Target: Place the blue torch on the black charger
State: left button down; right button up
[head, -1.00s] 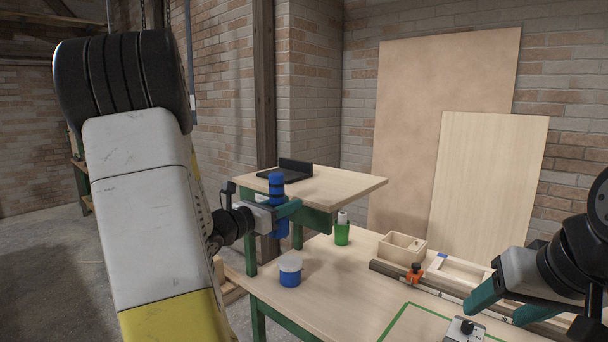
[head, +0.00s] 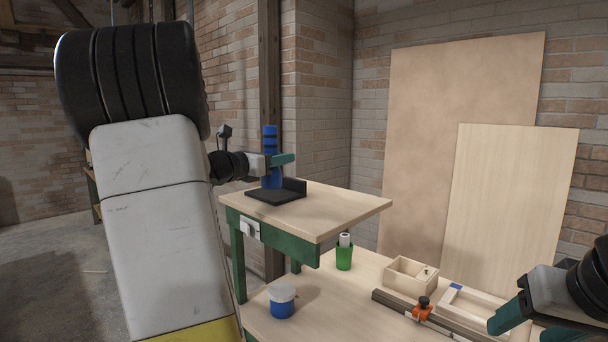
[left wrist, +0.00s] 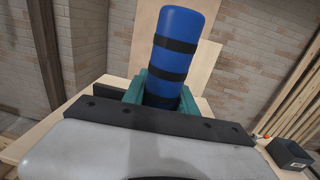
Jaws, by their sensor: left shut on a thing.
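The blue torch (head: 270,145) with black bands is upright in my left gripper (head: 282,161), whose teal fingers are shut around it. It also fills the middle of the left wrist view (left wrist: 181,45). The black charger (head: 270,198), a flat plate with a raised back wall, lies on the raised wooden shelf (head: 345,205). The torch's lower end shows just over the charger's far side, by the back wall; I cannot tell whether they touch. My right gripper (head: 532,325) is at the lower right, its teal fingers apart and empty, partly cut off.
On the lower bench stand a green cup with a white roll (head: 344,257), a blue tub with a pale lid (head: 282,302), a wooden box (head: 410,276) and an orange clamp (head: 422,310). Boards (head: 510,200) lean on the brick wall. The shelf's right part is clear.

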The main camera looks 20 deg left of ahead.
pick_arm(q)
jog(key=shift+w+a+f, duration=0.75)
jog(key=shift+w+a, duration=0.05)
jog(key=shift+w, duration=0.85)
jog(key=shift+w+a+f, duration=0.75)
jog(key=shift+w+a, duration=0.1)
jog(key=shift+w, duration=0.8)
jog(key=shift+w+a+f, duration=0.75)
jog(key=shift+w+a, duration=0.05)
jog(key=shift+w, duration=0.85)
jog(key=c, duration=1)
grip_release()
jog(key=shift+f, duration=0.15)
jog(key=shift+s, duration=0.15)
jog(key=v, duration=1.1)
jog(key=shift+s+a, duration=0.1)
jog(key=shift+s, duration=0.25)
